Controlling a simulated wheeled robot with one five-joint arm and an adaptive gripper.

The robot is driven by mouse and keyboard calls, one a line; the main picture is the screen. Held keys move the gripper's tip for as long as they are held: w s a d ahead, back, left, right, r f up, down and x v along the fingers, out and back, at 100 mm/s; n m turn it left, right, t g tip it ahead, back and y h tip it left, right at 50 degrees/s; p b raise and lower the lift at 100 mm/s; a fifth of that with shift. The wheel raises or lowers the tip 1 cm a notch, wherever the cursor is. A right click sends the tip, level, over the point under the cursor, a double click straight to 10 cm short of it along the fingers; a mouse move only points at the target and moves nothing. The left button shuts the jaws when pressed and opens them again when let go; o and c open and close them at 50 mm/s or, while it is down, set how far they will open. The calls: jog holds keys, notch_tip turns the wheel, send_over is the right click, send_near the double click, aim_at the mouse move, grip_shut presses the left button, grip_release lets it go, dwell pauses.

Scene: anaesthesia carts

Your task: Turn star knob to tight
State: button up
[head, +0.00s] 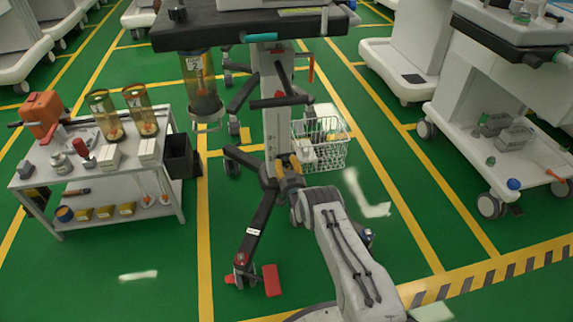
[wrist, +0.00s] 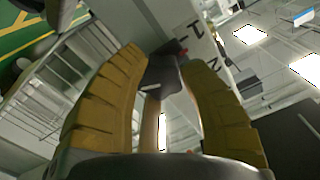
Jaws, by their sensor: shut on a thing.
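The star knob is a small dark piece (wrist: 163,76) between my yellow fingers in the wrist view. In the head view it is mostly hidden by my gripper (head: 287,168) at the lower part of the white column (head: 275,110) of the middle cart. My gripper, also in the wrist view (wrist: 160,62), is shut on the dark knob, with one finger on each side. The knob's lobes and its turn angle cannot be made out.
A wire basket (head: 322,150) hangs right of the column. Black legs (head: 258,225) spread at the cart's base, one near a red pedal (head: 272,280). A white trolley (head: 135,180) with canisters stands left. Another cart (head: 490,95) stands right. Green floor lies between.

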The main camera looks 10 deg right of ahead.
jog(key=shift+r, duration=0.1)
jog(key=o, duration=1.2)
